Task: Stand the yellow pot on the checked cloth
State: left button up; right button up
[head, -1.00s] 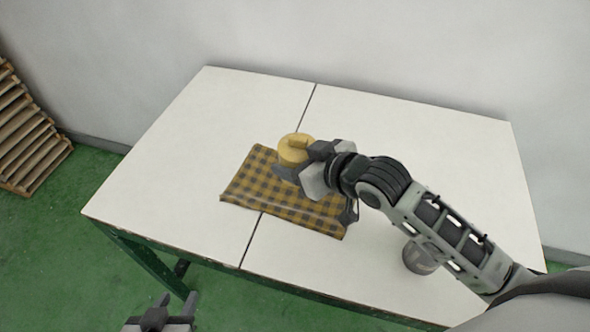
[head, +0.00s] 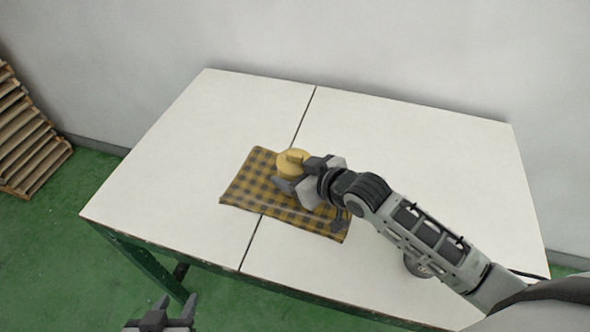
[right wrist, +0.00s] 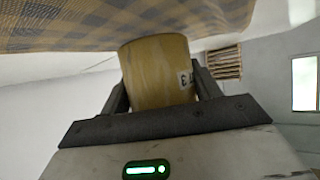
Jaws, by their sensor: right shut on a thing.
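The yellow pot (head: 288,164) is held between the fingers of my right gripper (head: 299,172), over the far part of the checked cloth (head: 256,182). In the right wrist view, the pot (right wrist: 158,75) sits between both fingers with a small marked label on its side. The cloth (right wrist: 60,28) fills the top of that view, close to the pot's end; I cannot tell whether they touch. The cloth is yellow and dark, flat on the white table, partly hidden by my right gripper. My left gripper (head: 176,303) is empty and open, low in front of the table.
The white table (head: 180,170) has a seam across it and is clear on the left and at the back. A grey round object (head: 416,266) stands at right, partly hidden under my right arm. Wooden pallets (head: 30,145) lean at the far left.

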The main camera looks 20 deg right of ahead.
jog(key=shift+f, duration=0.35)
jog(key=o, duration=1.2)
jog(key=shift+r, duration=0.3)
jog(key=p+v, duration=0.1)
jog(key=v, duration=1.1)
jog(key=shift+r, duration=0.25)
